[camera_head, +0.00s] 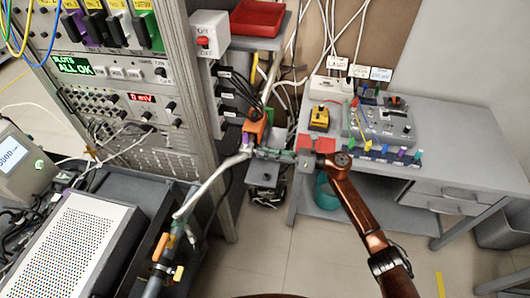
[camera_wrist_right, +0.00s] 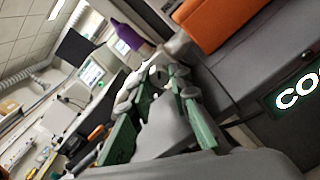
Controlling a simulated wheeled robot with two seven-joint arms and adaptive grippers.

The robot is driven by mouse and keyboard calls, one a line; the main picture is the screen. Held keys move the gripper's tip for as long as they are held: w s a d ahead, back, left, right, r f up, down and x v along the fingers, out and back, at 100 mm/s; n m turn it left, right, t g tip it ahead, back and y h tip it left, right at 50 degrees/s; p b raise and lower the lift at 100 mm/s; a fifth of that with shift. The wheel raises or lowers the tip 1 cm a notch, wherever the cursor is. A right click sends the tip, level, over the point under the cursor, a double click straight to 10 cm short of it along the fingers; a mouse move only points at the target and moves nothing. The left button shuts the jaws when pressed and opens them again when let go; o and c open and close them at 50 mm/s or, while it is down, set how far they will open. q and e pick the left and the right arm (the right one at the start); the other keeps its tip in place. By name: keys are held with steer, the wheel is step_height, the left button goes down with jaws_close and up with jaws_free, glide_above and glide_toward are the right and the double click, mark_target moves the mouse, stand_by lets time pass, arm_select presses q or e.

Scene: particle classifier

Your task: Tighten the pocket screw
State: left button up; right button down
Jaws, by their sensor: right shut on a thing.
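A purple cap (camera_wrist_right: 131,38) sticks out beside the fitting. The purple cap also shows in the head view (camera_head: 246,138). The fingertips hide part of the gripped piece. I cannot tell for sure which part is the pocket screw. My left gripper is out of view.
The orange block (camera_wrist_right: 222,18) is close to the fingers. A pale hose (camera_head: 208,185) runs down left from the fitting to a valve with orange handles (camera_head: 160,246). Black cables (camera_head: 236,88) hang above. A grey desk (camera_head: 450,150) stands at right, with open floor in front.

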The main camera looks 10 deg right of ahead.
steer(key=shift+m, duration=0.5)
steer(key=shift+d, duration=0.1)
steer(key=c, duration=1.8)
jaws_free()
steer(key=shift+f, duration=0.1)
steer(key=shift+n, duration=0.3)
